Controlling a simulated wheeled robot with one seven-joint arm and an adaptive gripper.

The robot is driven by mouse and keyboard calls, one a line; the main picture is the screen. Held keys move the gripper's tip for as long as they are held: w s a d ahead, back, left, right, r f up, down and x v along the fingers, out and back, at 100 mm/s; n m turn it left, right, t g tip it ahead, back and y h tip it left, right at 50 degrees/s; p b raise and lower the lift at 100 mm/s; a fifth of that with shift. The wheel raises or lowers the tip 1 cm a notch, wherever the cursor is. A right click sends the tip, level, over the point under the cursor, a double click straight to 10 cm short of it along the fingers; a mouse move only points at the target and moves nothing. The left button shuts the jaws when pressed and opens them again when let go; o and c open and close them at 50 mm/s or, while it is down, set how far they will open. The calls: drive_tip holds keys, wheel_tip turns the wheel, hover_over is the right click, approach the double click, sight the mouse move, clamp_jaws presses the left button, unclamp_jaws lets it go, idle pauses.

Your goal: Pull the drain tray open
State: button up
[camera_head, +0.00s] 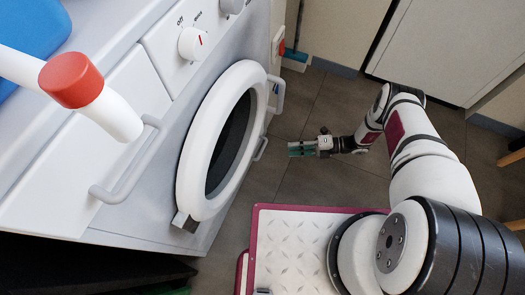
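A white front-loading appliance (225,75) like a washing machine fills the left half; no gas hob shows. A white drawer front (45,185) with a grey bar handle (125,165) is on its left part and looks shut. I cannot tell for certain that this drawer is the drain tray. A round white door (190,165) with a dark window is to its right, with grey handles at its right edge. My gripper (296,148) is over the floor right of the door, pointing left, apart from the appliance and seemingly empty. Its finger gap is too small to judge.
A white pipe-like part with a red collar (70,80) crosses in front of the drawer's upper area. A blue object (30,35) is at top left. Knobs (193,43) sit above the door. A brush-like object (297,56) stands by the wall. Tiled floor (325,110) around my gripper is clear.

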sight(263, 150)
drive_tip(key=a, duration=0.4)
drive_tip(key=a+f+b, duration=0.1)
drive_tip(key=a, duration=0.3)
drive_tip(key=a+f+b, duration=0.1)
drive_tip(key=a, duration=0.3)
drive_tip(key=shift+s+a+f, duration=0.1)
drive_tip(key=shift+s+a, duration=0.2)
drive_tip(key=shift+s, duration=0.05)
drive_tip(key=shift+c, duration=0.6)
clamp_jaws()
